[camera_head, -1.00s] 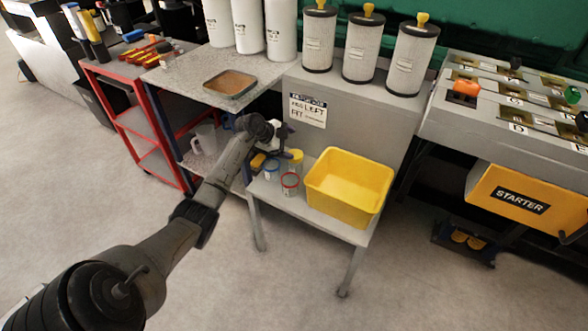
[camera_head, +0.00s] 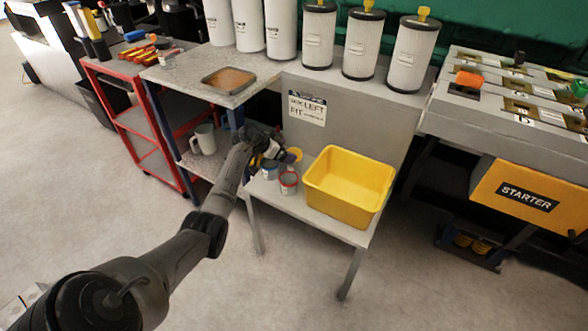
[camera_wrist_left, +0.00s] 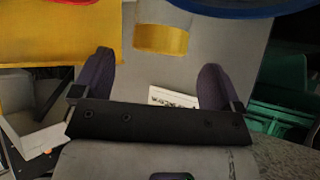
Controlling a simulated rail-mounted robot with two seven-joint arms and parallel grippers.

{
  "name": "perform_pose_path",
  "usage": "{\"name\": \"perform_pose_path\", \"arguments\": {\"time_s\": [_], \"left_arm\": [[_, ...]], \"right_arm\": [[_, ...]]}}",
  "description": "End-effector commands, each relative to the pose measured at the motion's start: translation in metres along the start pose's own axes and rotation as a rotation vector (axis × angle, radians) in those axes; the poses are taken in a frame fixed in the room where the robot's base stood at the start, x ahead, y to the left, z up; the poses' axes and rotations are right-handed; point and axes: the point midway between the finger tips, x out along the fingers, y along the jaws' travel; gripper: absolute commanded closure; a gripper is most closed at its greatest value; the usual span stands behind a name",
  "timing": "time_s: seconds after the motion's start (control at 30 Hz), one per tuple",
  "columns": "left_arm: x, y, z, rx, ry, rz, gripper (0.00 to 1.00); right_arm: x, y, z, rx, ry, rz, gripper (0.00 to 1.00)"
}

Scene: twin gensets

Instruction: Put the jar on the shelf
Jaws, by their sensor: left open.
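Three jars stand on the low grey stand (camera_head: 335,228): a red-rimmed jar (camera_head: 289,184), a blue-rimmed jar (camera_head: 269,172) and a yellow-topped jar (camera_head: 295,155) behind them. My left gripper (camera_head: 275,153) is just above and behind the blue-rimmed jar, partly covering the yellow-topped one. In the left wrist view my left gripper (camera_wrist_left: 157,78) is open and empty. A yellow-banded jar (camera_wrist_left: 160,38) lies beyond the gap between its fingers, apart from them. A lower grey shelf (camera_head: 205,167) under the bench holds a pale mug. My right gripper is out of view.
A yellow bin (camera_head: 345,190) stands right of the jars. A board with writing (camera_head: 307,107) is behind. A red cart (camera_head: 135,115) is to the left.

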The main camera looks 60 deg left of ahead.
Motion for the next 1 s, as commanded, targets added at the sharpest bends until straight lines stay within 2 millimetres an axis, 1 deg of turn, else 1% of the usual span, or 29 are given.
{"name": "perform_pose_path", "arguments": {"time_s": [0.03,0.23,0.4,0.7,1.0], "left_arm": [[0.010,0.001,0.004,-0.001,0.002,0.002,0.09],[0.029,0.001,0.003,-0.001,0.002,0.002,0.09],[0.036,0.001,0.001,0.000,0.001,0.002,0.09],[0.037,0.001,-0.001,0.001,0.000,0.001,0.09],[0.037,0.001,0.000,0.001,-0.001,0.001,0.37]], "right_arm": [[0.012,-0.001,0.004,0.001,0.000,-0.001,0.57],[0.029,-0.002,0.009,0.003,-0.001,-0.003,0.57],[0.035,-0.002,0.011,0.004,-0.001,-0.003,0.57],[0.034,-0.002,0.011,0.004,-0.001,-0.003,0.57],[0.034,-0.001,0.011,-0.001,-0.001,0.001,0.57]]}}
